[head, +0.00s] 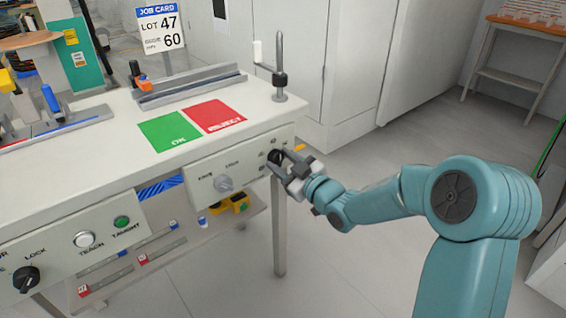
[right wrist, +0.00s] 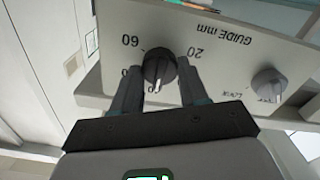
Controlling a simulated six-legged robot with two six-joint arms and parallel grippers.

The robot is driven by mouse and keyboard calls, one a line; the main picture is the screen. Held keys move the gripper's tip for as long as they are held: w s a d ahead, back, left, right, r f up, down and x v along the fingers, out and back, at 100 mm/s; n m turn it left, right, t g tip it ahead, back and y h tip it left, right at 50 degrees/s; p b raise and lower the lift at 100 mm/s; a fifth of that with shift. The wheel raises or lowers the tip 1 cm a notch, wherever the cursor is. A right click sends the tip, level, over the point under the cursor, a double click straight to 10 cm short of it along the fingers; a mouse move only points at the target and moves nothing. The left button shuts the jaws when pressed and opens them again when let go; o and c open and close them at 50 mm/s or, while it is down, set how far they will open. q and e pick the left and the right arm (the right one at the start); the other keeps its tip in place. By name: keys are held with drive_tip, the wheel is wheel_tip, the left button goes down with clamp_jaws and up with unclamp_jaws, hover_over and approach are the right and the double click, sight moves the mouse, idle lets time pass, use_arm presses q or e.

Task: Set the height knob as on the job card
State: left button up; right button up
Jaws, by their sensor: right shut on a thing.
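The job card (head: 160,28) stands at the back of the bench and reads LOT 47, with 60 below beside small blurred print. A black knob (right wrist: 158,64) with a white pointer line sits on the front panel, near the print GUIDE mm and numbers including 60 and 20. In the right wrist view its pointer line faces down, toward my gripper. My right gripper (head: 287,166) is shut on this knob, one finger on each side; the fingers (right wrist: 158,80) also show in the wrist view. It mostly hides the knob in the head view. My left gripper is not in view.
A grey knob (head: 224,183) is on the same panel, left of the black one. Green OK (head: 168,131) and red REJECT (head: 214,116) mats lie on the bench top (head: 120,120). A lock knob (head: 27,279) is at lower left.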

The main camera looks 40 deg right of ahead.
drive_tip(key=m, duration=0.2)
drive_tip(key=shift+m, duration=0.4)
drive_tip(key=m, duration=0.2)
drive_tip(key=shift+m, duration=0.4)
drive_tip(key=m, duration=0.2)
drive_tip(key=shift+m, duration=0.3)
drive_tip(key=m+p, duration=0.1)
drive_tip(key=m, duration=0.2)
drive_tip(key=shift+m, duration=0.3)
drive_tip(key=m+p, duration=0.2)
drive_tip(key=m, duration=0.4)
drive_tip(key=m+p, duration=0.2)
drive_tip(key=m, duration=0.4)
drive_tip(key=shift+f, duration=0.1)
drive_tip(key=shift+p, duration=0.3)
